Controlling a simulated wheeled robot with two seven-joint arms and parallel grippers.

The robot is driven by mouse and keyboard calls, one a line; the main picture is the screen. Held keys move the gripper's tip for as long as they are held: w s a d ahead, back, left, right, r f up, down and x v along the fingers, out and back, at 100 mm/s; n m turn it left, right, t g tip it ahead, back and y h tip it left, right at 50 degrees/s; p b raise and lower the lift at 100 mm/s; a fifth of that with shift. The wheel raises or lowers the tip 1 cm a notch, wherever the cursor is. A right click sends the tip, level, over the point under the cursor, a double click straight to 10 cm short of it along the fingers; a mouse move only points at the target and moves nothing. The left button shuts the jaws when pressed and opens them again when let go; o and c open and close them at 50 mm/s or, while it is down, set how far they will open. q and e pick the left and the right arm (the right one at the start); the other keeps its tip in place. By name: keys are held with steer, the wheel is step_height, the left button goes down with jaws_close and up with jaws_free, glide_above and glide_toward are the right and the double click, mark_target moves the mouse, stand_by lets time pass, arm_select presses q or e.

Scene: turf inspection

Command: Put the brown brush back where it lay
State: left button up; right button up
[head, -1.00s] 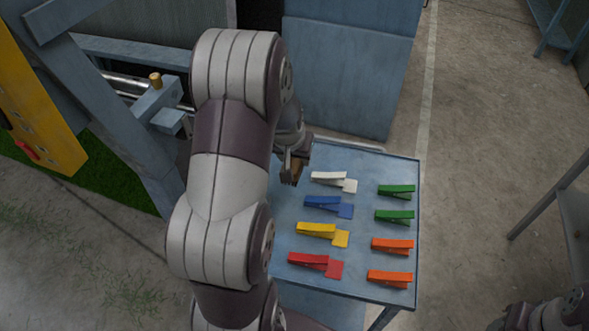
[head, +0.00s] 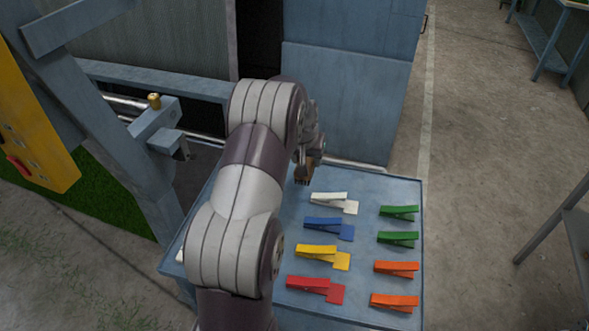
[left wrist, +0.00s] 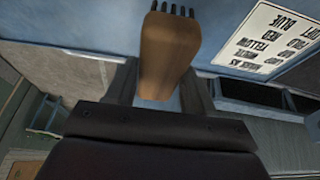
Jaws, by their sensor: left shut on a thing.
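The brown brush (left wrist: 168,55) fills the middle of the left wrist view, its dark bristles at the top of the picture. My left gripper (left wrist: 160,90) is shut on it, one finger on each side. In the head view the brush (head: 303,174) shows small, below the left gripper (head: 308,160), near the far edge of the blue table (head: 370,188). It is just beyond the white clip; whether it touches the table I cannot tell. My left arm hides the table's left part. My right gripper is not in view.
On the table lie clips: white (head: 330,200), blue (head: 325,226), yellow (head: 318,253), red (head: 312,286), two green (head: 398,212) and two orange (head: 396,268). A printed sign (left wrist: 270,38) shows in the wrist view. A blue cabinet (head: 350,100) stands behind the table.

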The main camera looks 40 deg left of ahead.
arm_select(q)
steer(key=a+f, duration=0.1)
steer(key=a, duration=0.1)
steer(key=a+f, duration=0.1)
steer(key=shift+s+a+f+p, duration=0.3)
steer(key=shift+s+a, duration=0.05)
step_height(320, 180, down, 4)
steer(key=shift+d+r+p, duration=0.1)
steer(key=shift+r+p, duration=0.15)
steer(key=shift+p, duration=0.1)
steer(key=shift+f, duration=0.1)
steer(key=shift+f, duration=0.1)
steer(key=o, duration=1)
